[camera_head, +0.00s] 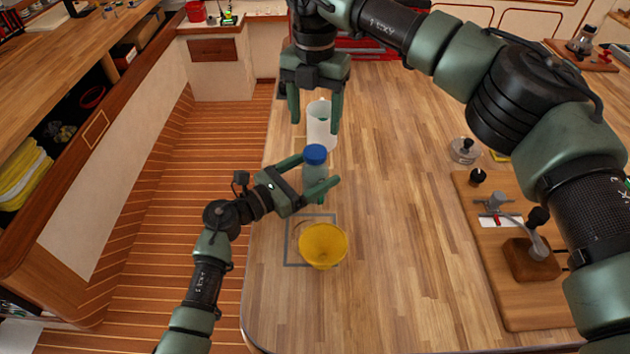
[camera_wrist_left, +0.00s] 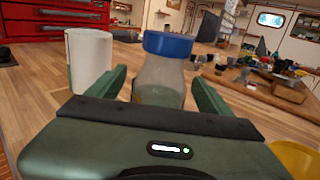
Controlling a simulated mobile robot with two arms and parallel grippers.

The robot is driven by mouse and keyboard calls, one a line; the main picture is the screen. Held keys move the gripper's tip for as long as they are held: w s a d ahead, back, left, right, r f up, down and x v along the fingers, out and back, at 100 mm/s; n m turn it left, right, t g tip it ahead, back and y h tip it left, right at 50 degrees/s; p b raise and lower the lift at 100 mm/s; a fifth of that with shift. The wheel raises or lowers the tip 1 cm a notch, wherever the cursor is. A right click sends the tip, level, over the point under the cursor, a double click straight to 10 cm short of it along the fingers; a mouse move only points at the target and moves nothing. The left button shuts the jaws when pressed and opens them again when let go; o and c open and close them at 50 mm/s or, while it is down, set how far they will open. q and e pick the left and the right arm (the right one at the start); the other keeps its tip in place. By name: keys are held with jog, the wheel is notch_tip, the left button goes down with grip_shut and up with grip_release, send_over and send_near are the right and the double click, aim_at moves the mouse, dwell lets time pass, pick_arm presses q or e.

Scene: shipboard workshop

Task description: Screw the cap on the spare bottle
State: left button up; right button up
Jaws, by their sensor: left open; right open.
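A clear bottle (camera_head: 314,180) with a blue cap (camera_head: 315,154) on its top stands upright on the wooden bench. My left gripper (camera_head: 318,170) is open, with one finger on each side of the bottle. In the left wrist view the bottle (camera_wrist_left: 160,82) is between the fingers, with gaps visible, and the blue cap (camera_wrist_left: 168,45) sits level on it. Whether the cap is tightened cannot be told. My right gripper (camera_head: 315,108) is open, pointing down and empty, farther back above the bench near a white cylinder (camera_head: 320,137).
A yellow funnel (camera_head: 322,246) sits in front of the bottle, near a grey outlined square (camera_head: 290,262). A wooden board (camera_head: 505,285) with a lever tool lies at right, and a glass jar (camera_head: 464,151) stands behind it. The bench middle is clear. The bench's left edge is close.

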pick_arm(q)
grip_shut()
pick_arm(e)
jog(key=n, duration=1.2)
jog(key=shift+n, duration=0.4)
jog(key=n, duration=0.8)
jog(key=shift+n, duration=0.3)
jog(key=n, duration=1)
jog(key=shift+f, duration=0.1)
